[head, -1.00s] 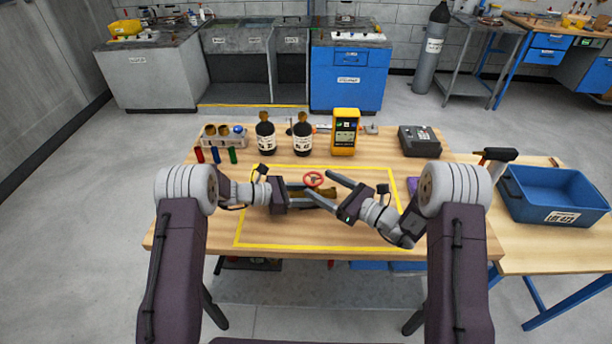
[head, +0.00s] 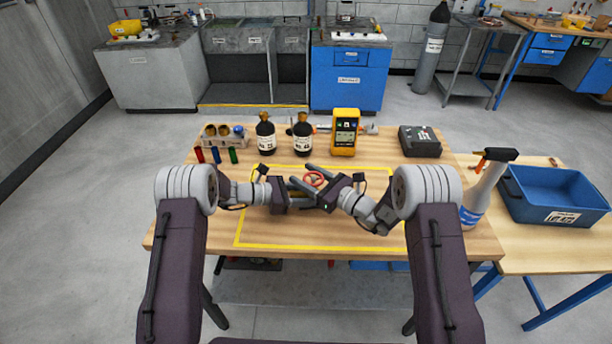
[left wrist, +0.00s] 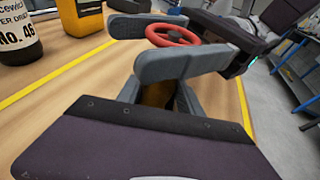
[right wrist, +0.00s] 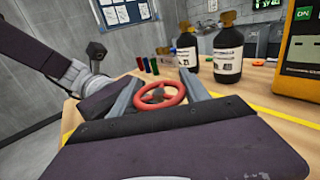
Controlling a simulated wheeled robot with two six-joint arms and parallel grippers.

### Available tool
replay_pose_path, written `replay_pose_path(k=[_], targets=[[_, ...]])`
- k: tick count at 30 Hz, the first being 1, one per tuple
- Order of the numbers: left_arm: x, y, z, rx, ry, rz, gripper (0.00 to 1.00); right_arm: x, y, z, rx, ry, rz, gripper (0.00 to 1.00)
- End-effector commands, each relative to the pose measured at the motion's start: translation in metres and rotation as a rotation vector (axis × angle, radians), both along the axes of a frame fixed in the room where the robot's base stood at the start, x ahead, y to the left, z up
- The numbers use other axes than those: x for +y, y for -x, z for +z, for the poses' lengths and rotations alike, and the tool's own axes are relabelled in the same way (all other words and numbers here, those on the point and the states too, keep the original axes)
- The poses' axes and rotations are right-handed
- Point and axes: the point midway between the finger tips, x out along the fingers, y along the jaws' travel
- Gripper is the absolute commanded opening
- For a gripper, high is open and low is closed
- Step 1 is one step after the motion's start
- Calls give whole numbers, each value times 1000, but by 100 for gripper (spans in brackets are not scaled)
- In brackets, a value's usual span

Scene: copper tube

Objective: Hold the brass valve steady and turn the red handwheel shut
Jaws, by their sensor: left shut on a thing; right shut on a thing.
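The brass valve (left wrist: 157,95) shows in the left wrist view between the fingers of my left gripper (left wrist: 158,92), which is shut on it. In the head view (head: 296,194) the valve is mostly hidden by both grippers. The red handwheel (head: 314,179) sits above the valve. My right gripper (head: 300,174) is shut on the handwheel, reaching in from the right with one finger on each side of it. The wheel also shows between the right fingers in the right wrist view (right wrist: 158,94) and in the left wrist view (left wrist: 172,36).
A yellow tape outline (head: 260,246) surrounds the work spot. Behind it stand two dark bottles (head: 265,136), a yellow meter (head: 345,133) and a grey box (head: 419,141). A spray bottle (head: 484,190) and blue bin (head: 553,191) are at right. The front tabletop is clear.

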Motion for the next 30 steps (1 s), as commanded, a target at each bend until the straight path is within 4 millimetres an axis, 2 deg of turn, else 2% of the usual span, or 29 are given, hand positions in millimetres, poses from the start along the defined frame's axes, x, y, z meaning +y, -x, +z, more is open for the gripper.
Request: replay_pose_path(k=[12, 25, 26, 27, 28, 30], targets=[[0, 0, 1, 0, 1, -1, 20, -5, -6, 1, 0, -2, -341, 14], [0, 0, 1, 0, 1, 0, 20, -9, -8, 1, -2, 1, -398, 14], [0, 0, 1, 0, 1, 0, 20, -9, -8, 1, -1, 0, -398, 60], [0, 0, 1, 0, 1, 0, 20, -9, -8, 1, -1, 0, -398, 71], [0, 0, 1, 0, 1, 0, 20, -9, -8, 1, -1, 0, -398, 76], [0, 0, 1, 0, 1, 0, 20, -9, -7, 1, -1, 0, -398, 76]])
